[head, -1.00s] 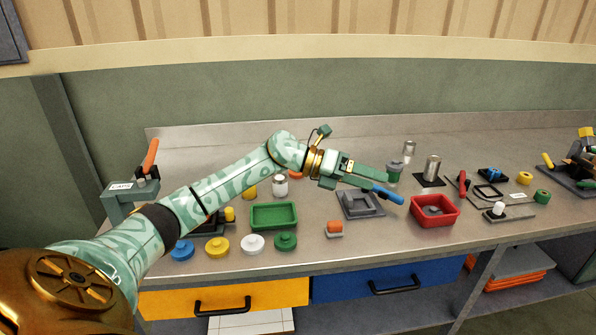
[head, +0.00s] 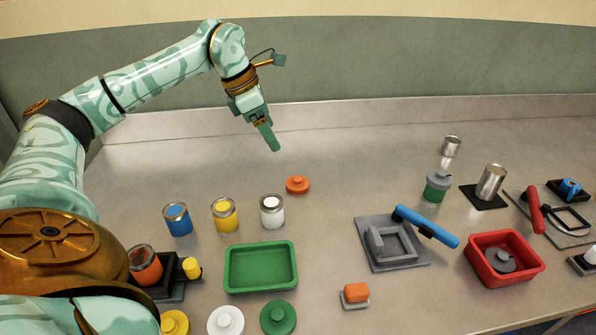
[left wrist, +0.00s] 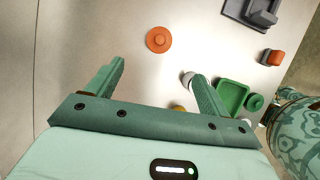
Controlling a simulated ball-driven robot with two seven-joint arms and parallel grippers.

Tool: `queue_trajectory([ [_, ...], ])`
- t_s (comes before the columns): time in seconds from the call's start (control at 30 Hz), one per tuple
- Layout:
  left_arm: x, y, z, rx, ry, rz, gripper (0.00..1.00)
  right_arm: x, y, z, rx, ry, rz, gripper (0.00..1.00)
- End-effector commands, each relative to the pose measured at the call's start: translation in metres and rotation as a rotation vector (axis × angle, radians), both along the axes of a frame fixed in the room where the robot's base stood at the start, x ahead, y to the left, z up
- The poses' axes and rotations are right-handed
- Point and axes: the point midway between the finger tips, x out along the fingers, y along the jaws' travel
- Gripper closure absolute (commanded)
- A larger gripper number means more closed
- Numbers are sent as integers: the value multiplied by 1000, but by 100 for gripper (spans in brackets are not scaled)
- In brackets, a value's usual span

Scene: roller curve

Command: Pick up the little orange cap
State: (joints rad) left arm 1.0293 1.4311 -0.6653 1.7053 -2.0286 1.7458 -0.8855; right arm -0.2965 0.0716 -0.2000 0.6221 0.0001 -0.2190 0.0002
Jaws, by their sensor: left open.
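The little orange cap (head: 297,185) is a round disc with a small knob, lying flat on the grey bench behind the white jar. It also shows in the left wrist view (left wrist: 159,39), beyond the fingertips and between their lines. My left gripper (head: 273,146) is above the bench, behind and a little left of the cap, with its fingers pointing down. In the left wrist view my left gripper (left wrist: 158,70) is open, with nothing between its fingers. My right gripper is not in view.
Blue, yellow and white jars (head: 271,211) stand in front of the cap. A green tray (head: 261,290) is nearer the front, with several lids. A grey fixture (head: 400,258) with a blue handle and a red bin (head: 541,268) are to the right.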

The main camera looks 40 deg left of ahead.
Motion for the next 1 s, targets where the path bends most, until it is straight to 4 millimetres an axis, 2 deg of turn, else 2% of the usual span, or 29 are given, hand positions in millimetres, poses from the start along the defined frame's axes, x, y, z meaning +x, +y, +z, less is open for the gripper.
queue_trajectory([
  [0.2,15,-10,-50,2,10,-2,20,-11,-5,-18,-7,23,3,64],
  [0.4,29,-19,-89,0,6,0,20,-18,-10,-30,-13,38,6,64],
  [0.67,35,-23,-105,1,3,1,20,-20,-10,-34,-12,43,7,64],
  [0.9,46,-31,-142,-1,7,-1,20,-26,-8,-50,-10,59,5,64],
  [1.0,49,-32,-150,1,4,1,20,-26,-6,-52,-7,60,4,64],
])
